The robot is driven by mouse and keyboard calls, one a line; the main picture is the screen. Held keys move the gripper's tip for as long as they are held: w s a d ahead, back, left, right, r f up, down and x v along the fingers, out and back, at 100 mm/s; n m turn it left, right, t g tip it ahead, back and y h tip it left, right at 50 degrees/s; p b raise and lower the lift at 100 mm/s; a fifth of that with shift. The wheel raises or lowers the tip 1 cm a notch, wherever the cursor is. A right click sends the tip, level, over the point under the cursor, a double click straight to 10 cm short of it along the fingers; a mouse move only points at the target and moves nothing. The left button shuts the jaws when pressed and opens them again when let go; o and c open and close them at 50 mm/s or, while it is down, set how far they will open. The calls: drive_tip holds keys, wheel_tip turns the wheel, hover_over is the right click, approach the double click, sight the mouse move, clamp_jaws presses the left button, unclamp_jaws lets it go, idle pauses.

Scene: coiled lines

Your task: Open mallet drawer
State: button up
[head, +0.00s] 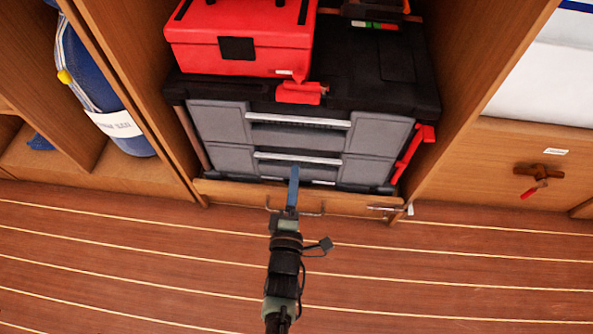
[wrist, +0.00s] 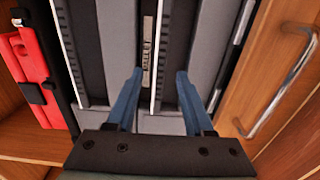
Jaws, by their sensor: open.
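A black-and-grey tool chest (head: 213,122) stands in a wooden bay in the head view. Its two grey drawers have silver pull edges, the upper (head: 300,121) and the lower (head: 298,158); both look shut. I cannot tell which drawer is the mallet drawer. In the wrist view the chest lies sideways, with a small unreadable label (wrist: 148,50) on a drawer front. My gripper (head: 293,172) is in front of the lower drawer. Its blue fingers (wrist: 160,75) are open, apart and empty, near a silver pull edge (wrist: 158,45); contact cannot be told.
A low wooden front (head: 235,193) with a metal handle (wrist: 291,84) is below the chest. A red case (head: 240,45) sits on top. Wooden side walls close in the bay. A T-shaped wooden piece (head: 538,171) is on the right panel. The striped floor (head: 130,260) is clear.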

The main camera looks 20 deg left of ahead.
sight(297, 161)
drive_tip(key=shift+b+x, duration=0.75)
drive_tip(key=shift+x, duration=1.3)
clamp_jaws()
